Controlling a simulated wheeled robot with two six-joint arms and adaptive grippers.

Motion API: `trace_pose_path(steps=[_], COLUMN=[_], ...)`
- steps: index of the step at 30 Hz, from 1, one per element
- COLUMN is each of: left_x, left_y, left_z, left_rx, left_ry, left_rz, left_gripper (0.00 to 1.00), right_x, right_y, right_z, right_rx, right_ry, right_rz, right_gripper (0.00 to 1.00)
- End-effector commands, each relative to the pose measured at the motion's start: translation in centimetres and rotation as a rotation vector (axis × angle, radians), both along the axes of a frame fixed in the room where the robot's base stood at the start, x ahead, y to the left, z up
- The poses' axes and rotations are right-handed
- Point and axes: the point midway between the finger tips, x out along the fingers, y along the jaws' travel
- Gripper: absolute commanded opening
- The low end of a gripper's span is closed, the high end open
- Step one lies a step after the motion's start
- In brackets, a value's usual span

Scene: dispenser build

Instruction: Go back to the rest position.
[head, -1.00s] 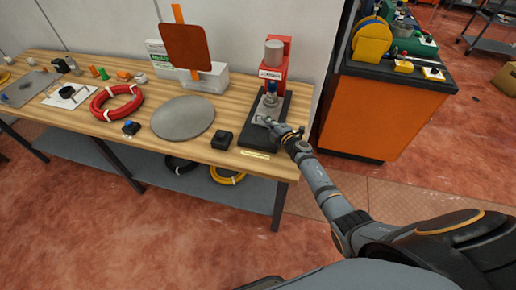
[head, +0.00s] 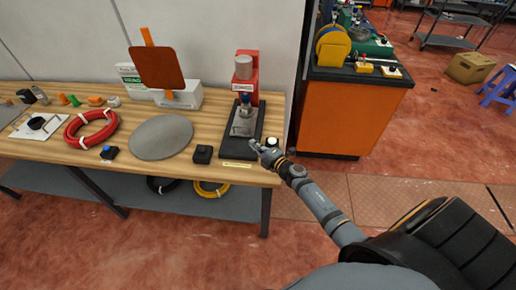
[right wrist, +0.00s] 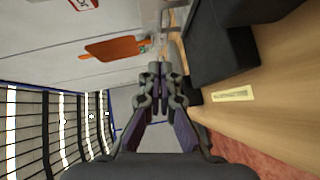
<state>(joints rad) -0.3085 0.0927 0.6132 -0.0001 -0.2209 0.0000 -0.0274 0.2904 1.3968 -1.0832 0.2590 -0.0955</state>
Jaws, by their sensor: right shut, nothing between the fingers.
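My right gripper (head: 257,147) is shut and empty at the front right corner of the red press (head: 247,78), by its black base (head: 240,148). In the right wrist view its fingertips (right wrist: 160,72) meet, with nothing between them. A dark block-like form (right wrist: 225,45) and the yellow label (right wrist: 232,94) show beside the fingers there. Whether the gripper touches the base, I cannot tell. A blue-topped piece (head: 245,101) stands under the press head, apart from the gripper. My left gripper is not in view.
The wooden workbench (head: 205,118) holds a black block (head: 202,154), a grey disc (head: 161,137), a red coil (head: 91,130) and an orange panel (head: 157,68).

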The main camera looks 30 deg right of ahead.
Motion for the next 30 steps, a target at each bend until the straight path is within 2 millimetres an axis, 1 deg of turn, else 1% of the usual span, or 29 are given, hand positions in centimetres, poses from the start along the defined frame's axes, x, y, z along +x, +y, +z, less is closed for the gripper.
trace_pose_path(steps=[1, 3, 6, 8, 14, 17, 20, 21, 23, 24, 26, 27, 28, 30], left_x=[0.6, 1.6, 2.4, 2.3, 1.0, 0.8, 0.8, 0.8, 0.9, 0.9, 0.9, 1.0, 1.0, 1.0], left_y=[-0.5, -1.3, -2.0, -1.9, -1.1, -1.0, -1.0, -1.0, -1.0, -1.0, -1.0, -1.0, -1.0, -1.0], left_z=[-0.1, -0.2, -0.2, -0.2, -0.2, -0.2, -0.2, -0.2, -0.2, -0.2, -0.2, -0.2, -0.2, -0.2], left_rx=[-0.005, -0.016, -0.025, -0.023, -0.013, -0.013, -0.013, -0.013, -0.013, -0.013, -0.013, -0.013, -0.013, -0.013], left_ry=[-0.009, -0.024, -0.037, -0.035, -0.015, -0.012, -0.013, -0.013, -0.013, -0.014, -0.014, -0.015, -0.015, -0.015], left_rz=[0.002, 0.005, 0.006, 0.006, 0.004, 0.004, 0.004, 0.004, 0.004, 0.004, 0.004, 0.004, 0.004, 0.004], left_gripper=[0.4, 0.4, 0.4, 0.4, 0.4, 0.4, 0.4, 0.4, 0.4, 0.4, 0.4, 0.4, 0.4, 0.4], right_x=[-0.8, -1.6, -2.2, -2.3, -2.3, -2.3, -2.7, -3.1, -4.4, -5.7, -8.1, -9.8, -11.0, -13.8], right_y=[-0.2, -0.4, -0.4, -0.4, -0.4, -0.5, -1.4, -2.1, -3.4, -4.2, -4.9, -5.0, -5.0, -4.4], right_z=[-0.1, 0.1, 0.2, 0.3, 0.3, 0.5, 1.6, 2.3, 3.0, 3.2, 2.9, 2.5, 2.2, 1.5], right_rx=[-0.001, -0.001, 0.001, 0.002, 0.001, 0.009, 0.08, 0.133, 0.245, 0.333, 0.462, 0.536, 0.585, 0.676], right_ry=[0.002, 0.001, 0.0, 0.0, -0.001, -0.002, -0.003, 0.001, 0.028, 0.064, 0.141, 0.2, 0.245, 0.348], right_rz=[0.0, -0.001, 0.0, 0.001, 0.0, -0.012, -0.116, -0.195, -0.341, -0.448, -0.598, -0.682, -0.735, -0.831], right_gripper=[0.0, 0.0, 0.0, 0.0, 0.0, 0.0, 0.0, 0.0, 0.0, 0.0, 0.0, 0.0, 0.0, 0.0])
